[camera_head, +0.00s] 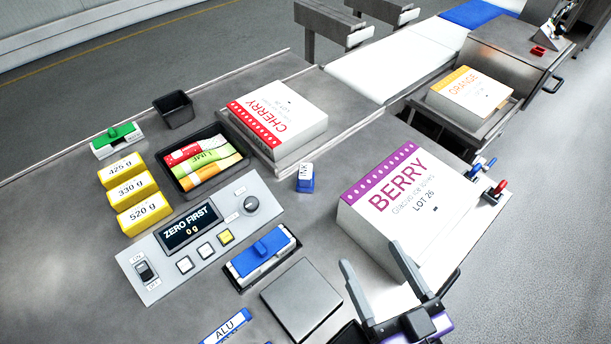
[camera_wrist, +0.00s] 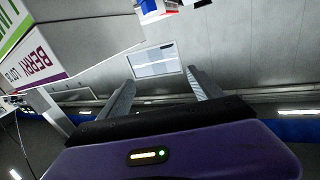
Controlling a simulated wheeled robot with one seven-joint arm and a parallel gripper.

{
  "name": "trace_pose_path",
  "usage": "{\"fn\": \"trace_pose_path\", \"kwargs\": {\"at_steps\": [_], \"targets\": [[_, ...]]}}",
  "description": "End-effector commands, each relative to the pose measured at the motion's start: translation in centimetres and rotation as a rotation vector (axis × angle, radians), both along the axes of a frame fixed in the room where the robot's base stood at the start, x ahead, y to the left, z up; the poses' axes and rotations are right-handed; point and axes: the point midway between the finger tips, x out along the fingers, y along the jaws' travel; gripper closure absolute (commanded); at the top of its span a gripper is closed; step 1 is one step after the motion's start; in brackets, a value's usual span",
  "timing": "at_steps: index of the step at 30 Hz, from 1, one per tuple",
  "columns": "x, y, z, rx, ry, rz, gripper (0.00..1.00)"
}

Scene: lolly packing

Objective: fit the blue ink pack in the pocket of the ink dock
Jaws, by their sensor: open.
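A small blue pack with a white, upside-down label that seems to read INK (camera_head: 306,179) stands on the table between the CHERRY and BERRY boxes, with nothing touching it. A larger blue block with a raised grip (camera_head: 262,252) sits in a dark tray; I cannot tell whether this tray is the ink dock, and no empty ink pocket is clear in either view. My gripper (camera_head: 372,256) is open and empty at the lower right, in front of the BERRY box and well away from the INK pack. The wrist view shows its spread fingers (camera_wrist: 161,80) with nothing between them.
The CHERRY box (camera_head: 290,103) is behind the pack. A scale panel (camera_head: 160,274), yellow weights (camera_head: 143,215) and a lolly tray (camera_head: 180,170) lie left. An ORANGE box (camera_head: 470,93) is far right.

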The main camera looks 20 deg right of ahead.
Motion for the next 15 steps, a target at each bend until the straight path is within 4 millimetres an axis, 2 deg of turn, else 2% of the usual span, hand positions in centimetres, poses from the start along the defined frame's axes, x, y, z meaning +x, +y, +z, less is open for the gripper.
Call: {"fn": "trace_pose_path", "kwargs": {"at_steps": [1, 15], "targets": [[2.1, 0.3, 0.1, 0.007, -0.019, 0.002, 0.25], [19.8, 3.6, -1.5, -0.025, 0.047, 0.096, 0.25]]}}
